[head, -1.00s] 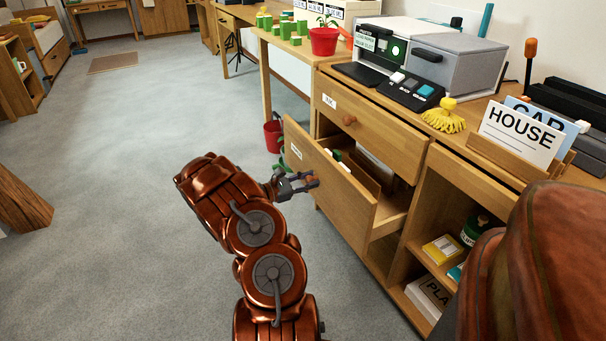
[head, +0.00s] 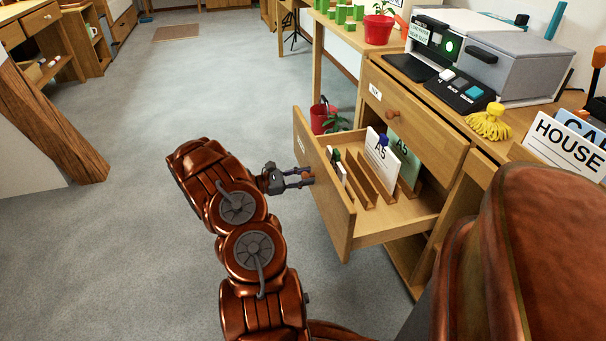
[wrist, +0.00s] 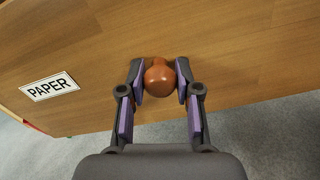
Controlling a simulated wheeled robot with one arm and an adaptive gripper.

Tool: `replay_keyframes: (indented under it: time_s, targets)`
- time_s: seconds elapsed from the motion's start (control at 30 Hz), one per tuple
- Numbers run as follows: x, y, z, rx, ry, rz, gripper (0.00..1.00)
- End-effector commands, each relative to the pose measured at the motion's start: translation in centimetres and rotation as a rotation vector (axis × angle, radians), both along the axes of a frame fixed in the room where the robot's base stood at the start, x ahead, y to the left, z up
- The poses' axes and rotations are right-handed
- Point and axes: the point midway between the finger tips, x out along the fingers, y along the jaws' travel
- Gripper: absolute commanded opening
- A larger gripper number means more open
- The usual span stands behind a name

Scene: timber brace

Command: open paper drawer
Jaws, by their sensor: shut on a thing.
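The paper drawer (head: 322,178) is the lower drawer of the wooden cabinet and stands pulled well out. Wooden dividers, A5 cards (head: 378,150) and small items show inside it. Its front carries a PAPER label (wrist: 48,87) in the wrist view. My gripper (head: 304,178) is at the drawer front. In the wrist view, its two fingers (wrist: 160,82) are shut on the round orange-brown knob (wrist: 160,77), one on each side.
The upper drawer (head: 408,119), labelled INK, is shut above. A printer (head: 510,62) and a yellow brush (head: 489,122) stand on top. A red bucket (head: 321,118) stands on the floor behind the drawer. Open grey floor (head: 130,150) lies to the left.

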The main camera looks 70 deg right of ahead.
Motion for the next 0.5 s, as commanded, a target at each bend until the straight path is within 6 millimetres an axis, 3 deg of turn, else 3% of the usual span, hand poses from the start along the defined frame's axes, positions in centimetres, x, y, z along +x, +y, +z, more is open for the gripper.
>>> replay_keyframes:
  time_s: [0.43,0.47,0.5]
  targets:
    - [0.12,0.01,-0.03,0.001,-0.001,0.0,0.0]
    - [0.13,0.01,-0.04,0.001,-0.001,0.0,0.36]
    - [0.13,0.01,-0.04,0.001,-0.001,0.0,0.4]
